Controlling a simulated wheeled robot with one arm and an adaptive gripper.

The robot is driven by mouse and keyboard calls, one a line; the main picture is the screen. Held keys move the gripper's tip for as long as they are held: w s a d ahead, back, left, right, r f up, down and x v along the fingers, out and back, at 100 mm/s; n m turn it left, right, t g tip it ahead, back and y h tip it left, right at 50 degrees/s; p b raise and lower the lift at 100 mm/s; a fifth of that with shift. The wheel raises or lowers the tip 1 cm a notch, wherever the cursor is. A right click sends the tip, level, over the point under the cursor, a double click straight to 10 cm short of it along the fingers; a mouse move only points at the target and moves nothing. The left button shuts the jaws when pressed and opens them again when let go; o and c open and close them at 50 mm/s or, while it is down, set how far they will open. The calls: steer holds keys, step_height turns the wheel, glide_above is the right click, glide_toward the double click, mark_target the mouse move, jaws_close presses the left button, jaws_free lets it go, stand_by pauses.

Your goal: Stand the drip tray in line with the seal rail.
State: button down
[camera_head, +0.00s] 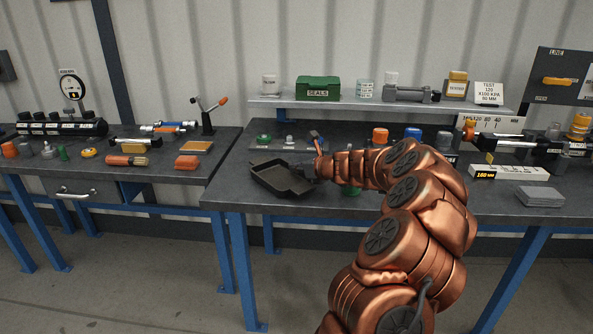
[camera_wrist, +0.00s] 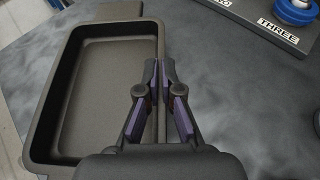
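The drip tray (camera_head: 268,182) is a dark, shallow, open tray on the right bench, left of my gripper (camera_head: 319,167). It lies askew to the bench's front edge. In the wrist view the tray (camera_wrist: 88,158) fills the left side, with its right wall running between my gripper's fingers (camera_wrist: 160,72). The fingers are close together, one on the inner side and one on the outer side of that wall, and look shut on it. A low dark strip with small parts (camera_head: 285,148) lies behind the tray; I cannot tell for certain that it is the seal rail.
A dark board marked THREE (camera_wrist: 278,24) bears a blue part, right of the tray. A shelf (camera_head: 350,102) with a green SEALS box (camera_head: 318,88) runs along the back. My arm hides the bench's middle. The left bench (camera_head: 60,168) holds several tools.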

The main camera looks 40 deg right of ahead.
steer(key=shift+f, duration=0.1)
steer(key=c, duration=1.8)
jaws_free()
steer(key=o, duration=0.5)
steer(key=shift+s, duration=0.2)
steer(key=v, duration=1.1)
steer(key=shift+s+r+p, duration=0.25)
steer(key=shift+r+p, duration=0.05)
steer(key=shift+p, duration=0.1)
